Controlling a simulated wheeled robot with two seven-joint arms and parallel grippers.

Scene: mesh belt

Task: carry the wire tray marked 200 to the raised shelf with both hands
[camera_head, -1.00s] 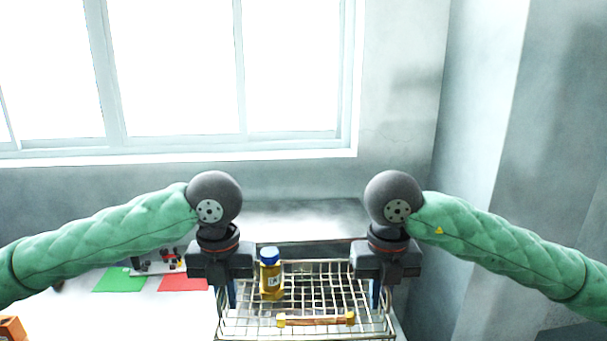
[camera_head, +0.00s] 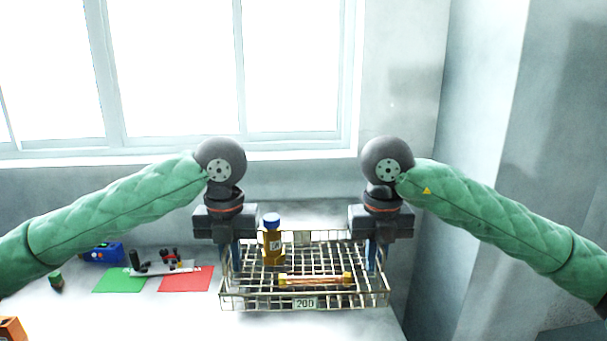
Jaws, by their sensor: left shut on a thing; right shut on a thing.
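The wire tray (camera_head: 325,302) hangs between my two grippers, with its 200 tag on the front wall. It looks level and appears to be above the white table. Inside it stand an amber bottle with a blue cap (camera_head: 272,243) and, lying near the front, a copper-coloured bar with yellow ends (camera_head: 315,281). My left gripper (camera_head: 236,266) is shut on the tray's left side. My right gripper (camera_head: 371,265) is shut on its right side. The raised shelf (camera_head: 300,214) is the grey surface behind the tray, partly hidden by the grippers and tray.
On the white table (camera_head: 150,320) to the left lie a green mat (camera_head: 119,280), a red mat (camera_head: 187,280), a grey holder with black parts (camera_head: 160,267) and a blue item (camera_head: 103,253). An orange block (camera_head: 12,329) is at lower left. A wall and window stand behind.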

